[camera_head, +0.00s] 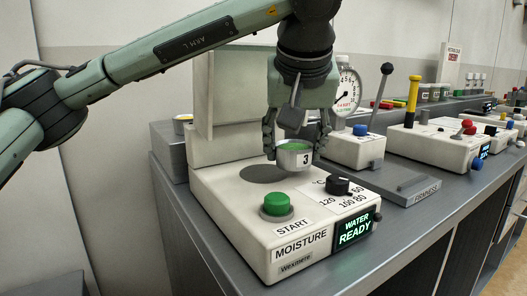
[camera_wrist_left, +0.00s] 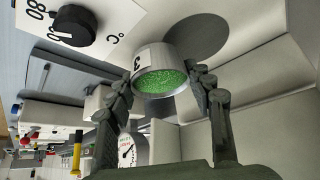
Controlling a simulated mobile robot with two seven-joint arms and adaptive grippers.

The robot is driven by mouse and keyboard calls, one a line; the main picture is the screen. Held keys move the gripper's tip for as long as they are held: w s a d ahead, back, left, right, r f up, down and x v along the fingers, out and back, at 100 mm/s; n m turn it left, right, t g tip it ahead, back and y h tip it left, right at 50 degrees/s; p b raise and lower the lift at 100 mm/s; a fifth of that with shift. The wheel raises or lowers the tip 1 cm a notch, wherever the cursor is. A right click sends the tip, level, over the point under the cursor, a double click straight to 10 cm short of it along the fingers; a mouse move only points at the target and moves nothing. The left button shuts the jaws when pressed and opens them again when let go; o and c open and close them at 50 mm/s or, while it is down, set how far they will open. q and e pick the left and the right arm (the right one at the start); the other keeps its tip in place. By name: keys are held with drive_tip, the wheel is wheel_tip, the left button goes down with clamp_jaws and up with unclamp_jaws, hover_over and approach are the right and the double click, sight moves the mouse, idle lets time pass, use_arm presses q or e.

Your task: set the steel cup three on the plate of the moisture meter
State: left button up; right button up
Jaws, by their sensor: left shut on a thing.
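The steel cup three (camera_head: 293,159) has a "3" label and holds green grains. My left gripper (camera_head: 293,140) is shut on it from above and holds it upright over the moisture meter (camera_head: 237,214). The round dark plate (camera_head: 264,173) of the meter is just left of the cup in the head view. The cup appears to be above the meter's top, but I cannot tell the exact gap. In the left wrist view the cup (camera_wrist_left: 158,72) sits between the two fingers, and the plate (camera_wrist_left: 195,32) shows beside it. My right gripper is out of view.
The meter carries a green START button (camera_head: 277,204), a dial (camera_head: 338,185) and a screen (camera_head: 354,228) reading "WATER READY". Its raised lid (camera_head: 228,92) stands behind. A gauge (camera_head: 347,90) and other devices with levers stand to the right on the grey counter.

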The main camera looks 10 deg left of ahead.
sight(264, 168)
use_arm(q)
drive_tip(key=shift+a, duration=0.85)
drive_tip(key=a, duration=0.3)
drive_tip(key=shift+s+a, duration=0.1)
drive_tip(key=shift+a, duration=0.25)
drive_tip(key=shift+d+f, duration=0.1)
drive_tip(key=shift+f, duration=0.5)
drive_tip(key=shift+d+f, duration=0.1)
drive_tip(key=shift+f, duration=0.05)
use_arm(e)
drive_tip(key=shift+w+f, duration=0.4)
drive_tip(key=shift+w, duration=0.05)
use_arm(q)
drive_tip(key=shift+f, duration=0.15)
